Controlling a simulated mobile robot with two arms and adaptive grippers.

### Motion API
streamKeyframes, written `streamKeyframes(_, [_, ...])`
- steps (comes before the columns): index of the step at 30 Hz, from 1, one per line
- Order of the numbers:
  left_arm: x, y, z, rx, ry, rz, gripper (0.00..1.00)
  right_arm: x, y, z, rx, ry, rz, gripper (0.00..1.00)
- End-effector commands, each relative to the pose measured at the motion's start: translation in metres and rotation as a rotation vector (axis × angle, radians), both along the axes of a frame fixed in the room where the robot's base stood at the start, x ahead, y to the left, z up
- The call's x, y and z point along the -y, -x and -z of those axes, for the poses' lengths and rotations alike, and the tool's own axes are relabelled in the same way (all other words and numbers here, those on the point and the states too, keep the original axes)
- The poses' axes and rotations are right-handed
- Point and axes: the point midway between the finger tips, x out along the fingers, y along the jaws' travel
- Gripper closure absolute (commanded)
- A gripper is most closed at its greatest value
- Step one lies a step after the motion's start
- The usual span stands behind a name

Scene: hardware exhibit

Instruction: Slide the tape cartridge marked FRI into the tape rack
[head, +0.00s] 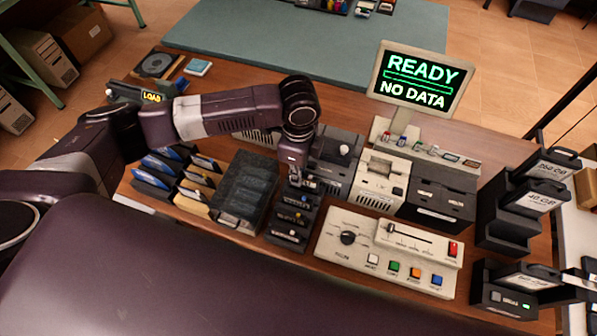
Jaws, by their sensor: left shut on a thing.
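The tape rack is probably the dark stepped rack (291,216) in the middle of the table, with several small cartridges in its slots. My left gripper (297,178) points down over the back end of this rack. It is shut on a small dark thing that looks like a tape cartridge, mostly hidden by the fingers and the rack. I cannot read a FRI mark on it, nor tell how far it sits in a slot. My right gripper does not show.
A dark translucent-lidded box (246,188) stands close left of the rack, and cartridge holders (165,171) lie further left. A control panel (388,251) stands close right. Beige and black machines (378,180) and a READY screen (421,80) are behind. Drive stacks (510,215) stand at right.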

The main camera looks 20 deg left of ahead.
Motion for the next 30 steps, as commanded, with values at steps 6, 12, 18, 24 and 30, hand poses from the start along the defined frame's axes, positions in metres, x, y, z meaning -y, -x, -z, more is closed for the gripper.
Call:
streamKeyframes(6, [0.000,0.000,0.010,-0.001,0.001,-0.001,1.00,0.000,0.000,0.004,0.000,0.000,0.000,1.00])
streamKeyframes(12, [0.000,0.001,0.019,-0.002,0.001,0.000,1.00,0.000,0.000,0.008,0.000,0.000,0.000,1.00])
streamKeyframes(18, [0.000,0.000,0.025,-0.001,0.000,0.001,1.00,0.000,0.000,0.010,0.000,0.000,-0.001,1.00])
streamKeyframes(24, [0.000,0.000,0.025,0.000,0.000,0.001,1.00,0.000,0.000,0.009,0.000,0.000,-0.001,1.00])
streamKeyframes(30, [0.000,0.000,0.025,0.000,0.000,0.000,0.86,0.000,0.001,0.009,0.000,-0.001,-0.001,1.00])
